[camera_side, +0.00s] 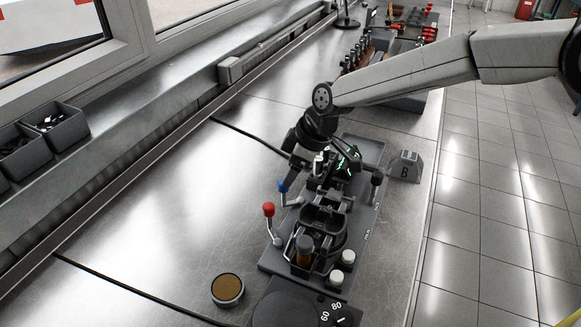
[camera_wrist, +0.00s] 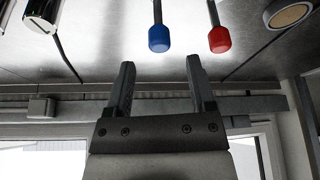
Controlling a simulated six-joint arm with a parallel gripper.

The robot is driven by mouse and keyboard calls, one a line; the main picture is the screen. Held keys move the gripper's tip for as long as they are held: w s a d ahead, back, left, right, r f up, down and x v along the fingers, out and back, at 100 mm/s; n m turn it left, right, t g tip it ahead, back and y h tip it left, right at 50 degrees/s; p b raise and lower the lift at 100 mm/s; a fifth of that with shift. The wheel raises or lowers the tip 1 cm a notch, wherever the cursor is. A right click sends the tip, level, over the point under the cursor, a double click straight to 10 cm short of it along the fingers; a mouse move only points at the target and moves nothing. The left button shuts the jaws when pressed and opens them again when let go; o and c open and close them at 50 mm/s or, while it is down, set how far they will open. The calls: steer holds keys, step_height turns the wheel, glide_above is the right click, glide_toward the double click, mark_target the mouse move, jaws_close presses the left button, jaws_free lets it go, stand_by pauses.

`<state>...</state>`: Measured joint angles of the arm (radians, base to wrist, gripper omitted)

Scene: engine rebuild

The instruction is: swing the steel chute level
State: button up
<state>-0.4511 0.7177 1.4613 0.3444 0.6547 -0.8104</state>
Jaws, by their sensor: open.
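A bright steel piece (camera_wrist: 42,14) with a dark end shows at the top left of the wrist view; it may be the chute, but I cannot tell, and its tilt is unclear. In the side view I cannot single the chute out on the crowded dark fixture (camera_side: 275,261). My gripper (camera_side: 297,163) is over the far part of this fixture, partly hidden among dark parts. In the wrist view my gripper (camera_wrist: 160,77) has its two fingers wide apart with nothing between them.
A blue-knobbed lever (camera_side: 283,186) and a red-knobbed lever (camera_side: 269,210) stand along the fixture's left side, close to my gripper. A round brown-topped disc (camera_side: 227,289) lies front left. A grey block marked B (camera_side: 405,166) stands right. The bench's left part is clear.

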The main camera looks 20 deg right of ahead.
steer(key=shift+v, duration=1.7)
steer(key=s+d+f+m+h, duration=0.1)
steer(key=s+d+m, duration=0.25)
steer(key=d, duration=0.45)
steer(key=s+d+m+h, duration=0.15)
steer(key=s+d, duration=0.25)
steer(key=d, duration=0.4)
steer(key=s+d+f+m+h, duration=0.1)
steer(key=s+d+f+m, duration=0.2)
steer(key=s+d+m, duration=0.3)
steer(key=s+d, duration=0.5)
steer(key=s, duration=0.3)
steer(key=shift+s+d+m, duration=0.3)
steer(key=shift+s, duration=0.1)
